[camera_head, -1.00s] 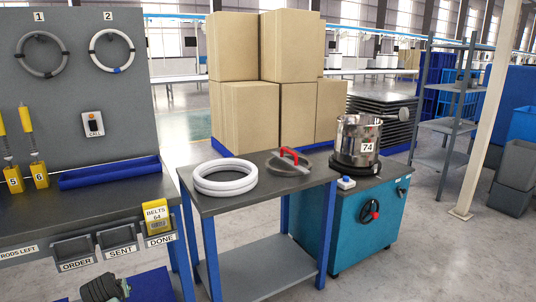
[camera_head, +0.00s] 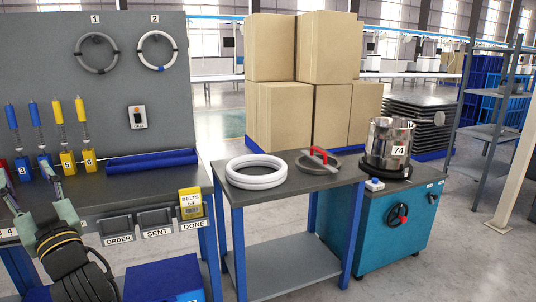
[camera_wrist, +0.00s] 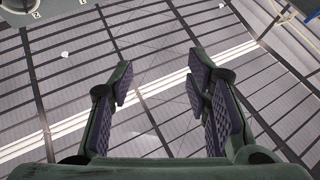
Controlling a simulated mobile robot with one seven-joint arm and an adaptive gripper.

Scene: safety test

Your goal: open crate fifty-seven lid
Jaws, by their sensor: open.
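No crate or lid marked fifty-seven can be made out. A blue box (camera_head: 165,282) with no readable number is cut off by the bottom edge of the head view. My gripper (camera_head: 25,183) is at the lower left of that view, its green fingers raised in front of the workbench. In the wrist view my gripper (camera_wrist: 157,88) has its two dark padded fingers spread wide with nothing between them.
The workbench (camera_head: 125,177) holds numbered yellow and blue holders and a blue tray (camera_head: 151,162). A side table (camera_head: 335,180) carries white rings (camera_head: 256,172) and a red-handled lid (camera_head: 319,160). A metal pot marked 74 (camera_head: 388,138) stands on a teal cabinet. Stacked cartons (camera_head: 285,117) stand behind.

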